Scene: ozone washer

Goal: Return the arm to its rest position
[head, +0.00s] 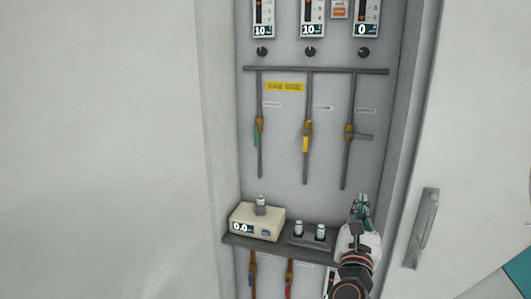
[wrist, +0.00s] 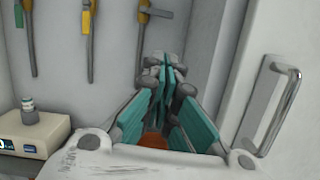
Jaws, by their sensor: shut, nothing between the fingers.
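My gripper (head: 362,205) is at the right end of the shelf in the head view, just left of the door handle. Its teal fingers point up and away toward the cabinet's back wall. In the wrist view my gripper (wrist: 163,68) has its fingertips together with nothing between them. My black arm with orange-red rings reaches up from the bottom of the head view. It hides the right end of the shelf.
A shelf (head: 290,250) holds a meter (head: 270,222) with a vial on top, and two vials in a holder (head: 309,241). Pipes with valves line the panel above. A door handle (head: 425,218) stands close on the right. The left wall is bare.

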